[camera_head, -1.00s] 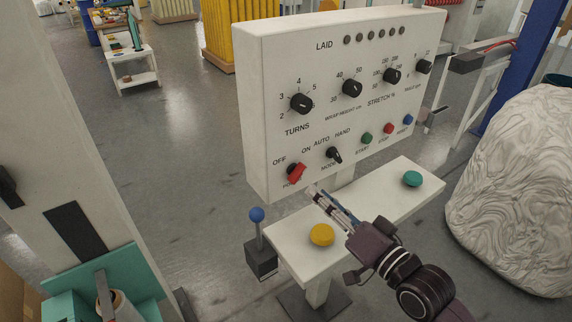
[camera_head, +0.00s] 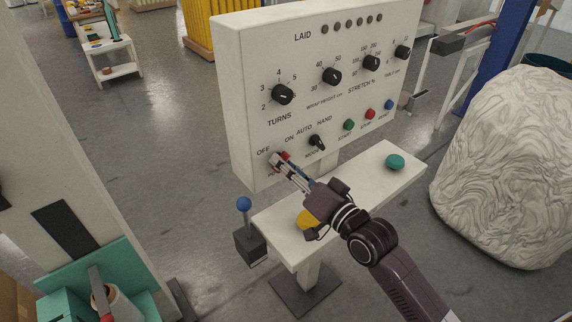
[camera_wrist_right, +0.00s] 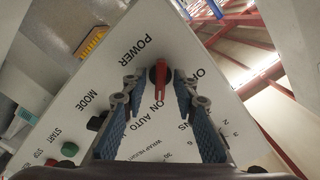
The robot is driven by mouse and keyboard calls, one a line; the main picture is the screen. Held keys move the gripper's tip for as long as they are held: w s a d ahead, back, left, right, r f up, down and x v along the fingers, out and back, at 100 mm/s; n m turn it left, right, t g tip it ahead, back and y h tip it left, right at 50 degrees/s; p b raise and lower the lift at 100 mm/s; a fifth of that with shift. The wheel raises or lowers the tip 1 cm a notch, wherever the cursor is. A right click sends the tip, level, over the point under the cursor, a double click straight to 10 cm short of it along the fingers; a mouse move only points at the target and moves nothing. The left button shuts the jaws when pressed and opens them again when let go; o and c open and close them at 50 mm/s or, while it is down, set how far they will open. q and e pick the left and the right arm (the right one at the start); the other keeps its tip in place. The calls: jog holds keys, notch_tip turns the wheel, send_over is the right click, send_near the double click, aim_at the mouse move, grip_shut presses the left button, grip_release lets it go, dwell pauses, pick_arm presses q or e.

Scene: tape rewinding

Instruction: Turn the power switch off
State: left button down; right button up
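The red power switch (camera_head: 284,155) is at the lower left of the white control panel (camera_head: 250,105), between the OFF and ON labels. In the head view my right gripper (camera_head: 279,161) covers part of it. In the right wrist view the red handle (camera_wrist_right: 161,75) lies between the fingertips of the right gripper (camera_wrist_right: 158,80), its bar lined up toward the ON label. The fingers are spread on either side of it; I cannot tell whether either touches. My left gripper is not in view.
The black mode knob (camera_head: 317,142) is right of the switch. Green, red and blue buttons sit farther right. Below are a shelf (camera_head: 350,190) with a yellow button (camera_head: 305,218) under my arm, a teal button (camera_head: 395,162), and a blue-knobbed lever (camera_head: 243,204).

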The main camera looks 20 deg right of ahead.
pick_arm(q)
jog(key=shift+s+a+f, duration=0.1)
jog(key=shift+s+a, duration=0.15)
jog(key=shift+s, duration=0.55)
pick_arm(e)
grip_shut()
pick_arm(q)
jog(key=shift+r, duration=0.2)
pick_arm(e)
jog(key=shift+n, duration=0.3)
pick_arm(q)
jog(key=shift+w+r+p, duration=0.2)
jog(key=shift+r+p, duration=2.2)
jog(key=shift+p, duration=0.15)
pick_arm(e)
jog(key=shift+r+n, duration=0.1)
jog(key=shift+n, duration=8.5)
grip_release()
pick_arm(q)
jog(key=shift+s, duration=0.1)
